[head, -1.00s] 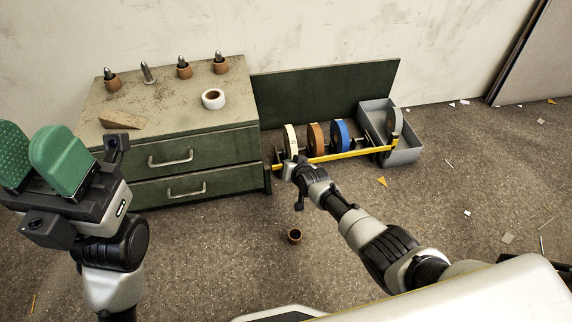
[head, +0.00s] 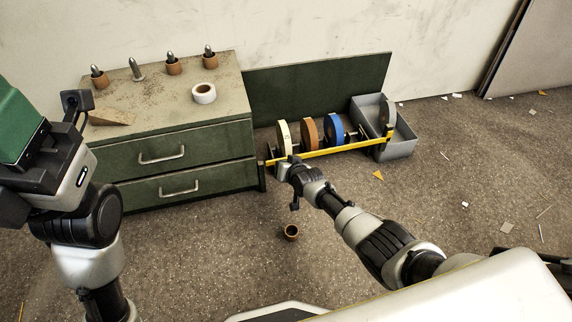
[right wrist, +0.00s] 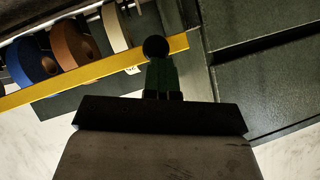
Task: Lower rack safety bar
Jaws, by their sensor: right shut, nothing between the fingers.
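The yellow safety bar (head: 345,148) runs across the front of the rack of rolls, from beside the cabinet to the grey bin. It stands clear of the floor and slopes up to the right in the head view. It crosses the right wrist view (right wrist: 95,66) too. My right gripper (head: 290,166) is at the bar's left end. In the right wrist view, its green fingers (right wrist: 161,76) are together with nothing between them, just below a round black knob (right wrist: 156,47) at the bar. I cannot tell whether they touch. My left gripper (head: 12,125) is partly cut off at the left edge.
A cream roll (head: 283,137), a brown roll (head: 309,133) and a blue roll (head: 336,130) hang behind the bar. The green cabinet (head: 205,145) is close on the left, the grey bin (head: 402,142) on the right.

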